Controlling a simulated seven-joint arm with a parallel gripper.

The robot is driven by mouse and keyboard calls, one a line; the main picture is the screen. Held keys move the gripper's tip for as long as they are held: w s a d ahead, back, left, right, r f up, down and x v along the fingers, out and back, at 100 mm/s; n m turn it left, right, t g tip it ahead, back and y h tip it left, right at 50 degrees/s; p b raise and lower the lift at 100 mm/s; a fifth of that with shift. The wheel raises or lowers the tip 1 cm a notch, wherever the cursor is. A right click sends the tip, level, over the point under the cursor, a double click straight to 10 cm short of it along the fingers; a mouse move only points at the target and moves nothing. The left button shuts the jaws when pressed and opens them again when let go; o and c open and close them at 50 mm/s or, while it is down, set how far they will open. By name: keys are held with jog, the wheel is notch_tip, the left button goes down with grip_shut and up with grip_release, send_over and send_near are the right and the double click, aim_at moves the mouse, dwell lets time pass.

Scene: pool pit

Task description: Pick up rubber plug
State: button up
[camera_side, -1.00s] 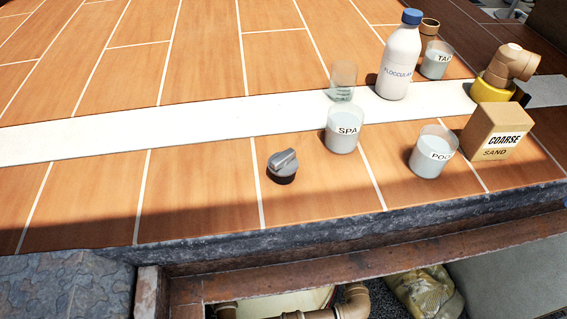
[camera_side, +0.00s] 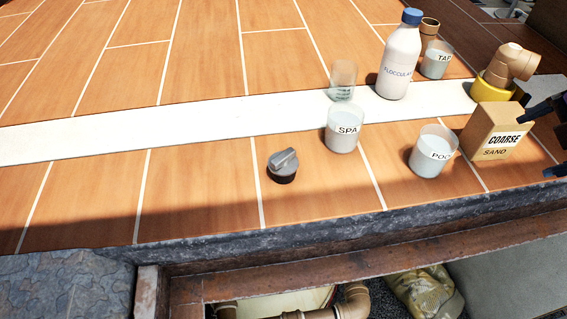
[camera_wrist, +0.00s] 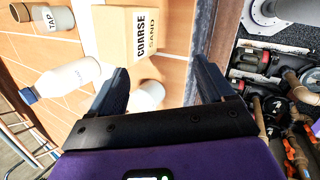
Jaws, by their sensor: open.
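The rubber plug (camera_side: 283,163), a grey knob-like top on a dark base, stands on the tiled deck left of the cups in the side view. I do not see it in the wrist view. My gripper (camera_side: 546,140) enters at the right edge of the side view, beside the sand box and well to the right of the plug. In the wrist view my gripper (camera_wrist: 160,75) has its two dark fingers wide apart, with nothing held. A pale cup shows partly behind the left finger.
The SPA cup (camera_side: 345,130), POOL cup (camera_side: 432,153) and COARSE SAND box (camera_side: 496,132) stand between gripper and plug. A bottle (camera_side: 399,60), TAP cup (camera_side: 436,62) and pipe fitting (camera_side: 508,66) stand behind. The deck ends at a stone edge (camera_side: 300,235) above a pit with pipes.

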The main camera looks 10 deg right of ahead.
jog(key=w+a+r+n+t+y, duration=0.1)
jog(key=w+a+n+t+y, duration=0.15)
jog(key=a+n, duration=0.55)
jog(key=w+a+n+t+y, duration=0.25)
jog(key=a+n, duration=0.25)
jog(key=a, duration=0.4)
jog(key=s+a+n+y, duration=0.4)
jog(key=s+a+n, duration=0.3)
jog(key=a+n, duration=0.45)
jog(key=m, duration=0.2)
send_near(287, 162)
jog(key=shift+n+t, duration=0.25)
jog(key=shift+t, duration=0.15)
jog(key=x, duration=1.2)
jog(key=shift+w+a+f, duration=0.1)
jog(key=shift+a+f, duration=0.2)
jog(key=shift+f, duration=0.15)
jog(key=c, duration=1)
